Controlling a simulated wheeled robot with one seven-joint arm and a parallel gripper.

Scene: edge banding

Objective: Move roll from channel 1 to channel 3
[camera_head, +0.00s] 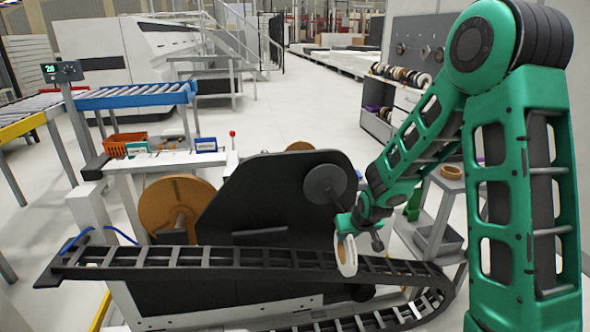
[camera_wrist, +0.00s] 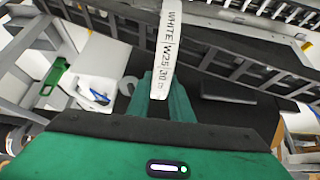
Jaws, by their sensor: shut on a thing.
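My gripper (camera_head: 347,226) is shut on a white roll (camera_head: 347,257) and holds it edge-on beside the front of the machine, near the black cable chain. In the wrist view the roll (camera_wrist: 166,48) stands beyond my green gripper (camera_wrist: 166,98), and its rim label reads "WHITE W25/30" and more. A large brown roll (camera_head: 170,205) sits at the left of the machine's black panel (camera_head: 262,195). A dark grey disc (camera_head: 325,184) is at the panel's right. I cannot tell which channel is which.
The black cable chain (camera_head: 200,262) runs across the front of the machine and curves round at the right. A grey cart (camera_head: 440,215) with a tan roll (camera_head: 452,172) stands behind my arm. A shelf (camera_head: 392,105) with several rolls is further back. Open floor lies behind the machine.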

